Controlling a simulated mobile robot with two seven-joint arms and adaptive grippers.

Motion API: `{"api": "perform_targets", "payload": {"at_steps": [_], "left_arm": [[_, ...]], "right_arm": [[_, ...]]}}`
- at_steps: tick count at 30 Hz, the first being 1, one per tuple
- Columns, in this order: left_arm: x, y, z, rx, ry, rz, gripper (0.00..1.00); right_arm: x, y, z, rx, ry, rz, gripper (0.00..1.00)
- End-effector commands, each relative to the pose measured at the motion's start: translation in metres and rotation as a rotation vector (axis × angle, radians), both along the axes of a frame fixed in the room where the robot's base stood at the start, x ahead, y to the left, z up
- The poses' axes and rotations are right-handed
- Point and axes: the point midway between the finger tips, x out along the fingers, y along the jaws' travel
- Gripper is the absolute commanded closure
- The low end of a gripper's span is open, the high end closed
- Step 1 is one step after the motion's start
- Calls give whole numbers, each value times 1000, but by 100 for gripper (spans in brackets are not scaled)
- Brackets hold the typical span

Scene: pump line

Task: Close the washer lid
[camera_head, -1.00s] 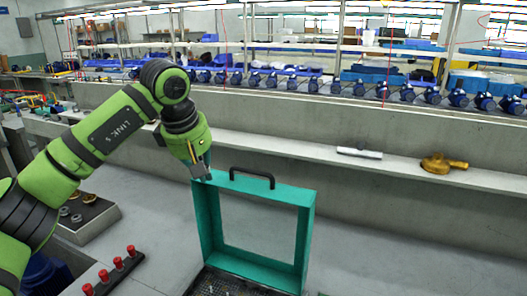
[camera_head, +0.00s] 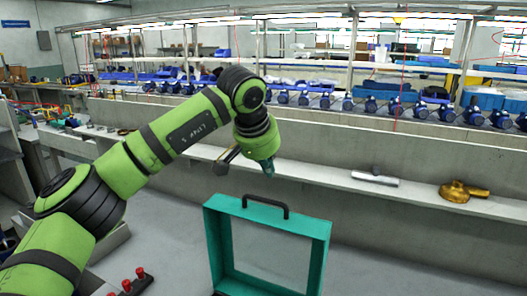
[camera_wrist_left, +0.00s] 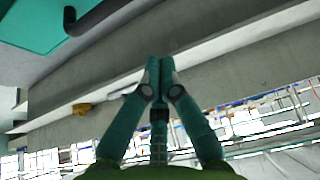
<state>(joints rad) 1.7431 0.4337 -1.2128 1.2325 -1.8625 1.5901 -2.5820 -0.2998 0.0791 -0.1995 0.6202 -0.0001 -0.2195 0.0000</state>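The washer lid (camera_head: 222,245) is a teal frame with a see-through middle. It stands upright, raised open, with a black handle (camera_head: 266,205) on its top edge. Its lower part is cut off by the bottom of the head view. My left gripper (camera_head: 268,170) points down, and in the picture it is just above the handle and apart from it. In the left wrist view the fingertips (camera_wrist_left: 160,62) meet with nothing between them. That view also shows a teal part of the lid (camera_wrist_left: 30,25) and the handle (camera_wrist_left: 95,18) at upper left. My right gripper is out of view.
A long grey ledge behind the lid holds a silver cylinder (camera_head: 375,178) and a yellow-brown metal part (camera_head: 463,191). Several red knobs (camera_head: 140,272) stand at lower left. Blue pumps (camera_head: 372,106) line the conveyor at the back.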

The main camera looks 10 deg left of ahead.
Motion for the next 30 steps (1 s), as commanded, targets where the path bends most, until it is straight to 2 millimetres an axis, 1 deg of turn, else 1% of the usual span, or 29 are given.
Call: {"api": "perform_targets", "payload": {"at_steps": [1,4,9,15,21,30], "left_arm": [[5,-1,-9,0,6,0,100],[16,-4,-27,0,5,0,100],[-3,2,-30,0,-1,0,100],[-19,4,-33,-1,0,-1,100],[-23,5,-34,-2,0,1,100],[-24,5,-35,-2,0,1,100]], "right_arm": [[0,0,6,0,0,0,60],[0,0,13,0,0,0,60],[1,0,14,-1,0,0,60],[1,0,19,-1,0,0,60],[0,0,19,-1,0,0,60],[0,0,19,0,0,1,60]]}}
